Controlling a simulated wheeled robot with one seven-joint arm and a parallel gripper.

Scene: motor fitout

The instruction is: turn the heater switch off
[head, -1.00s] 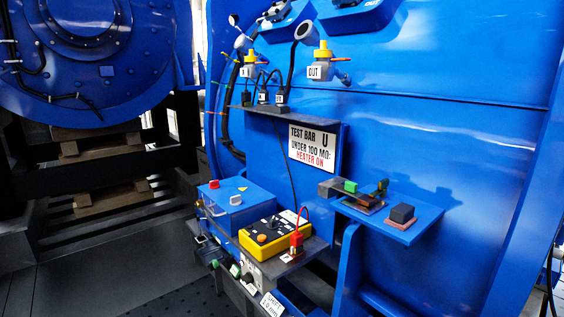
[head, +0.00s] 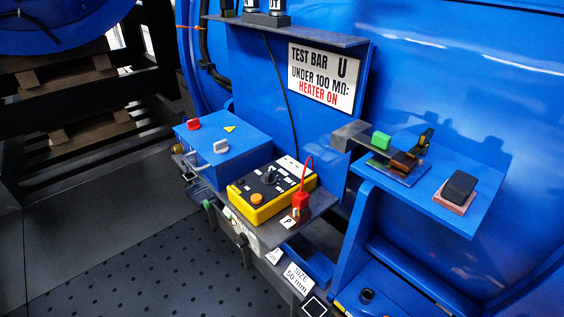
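A blue box (head: 235,150) sits on the left of a low shelf, with a red knob (head: 194,124), a grey-white knob (head: 221,146) and a yellow warning triangle on its top. No label reading heater switch can be made out on it, so I cannot tell which knob is the heater switch or its setting. A white sign (head: 322,78) above reads "TEST BAR U, UNDER 100 MΩ: HEATER ON". My gripper is not in view.
A yellow tester (head: 258,208) with a dark dial and orange button sits right of the box. A red plug (head: 300,203) stands beside it. A blue shelf (head: 490,185) at right holds small blocks. Perforated dark floor (head: 160,265) lies open in front.

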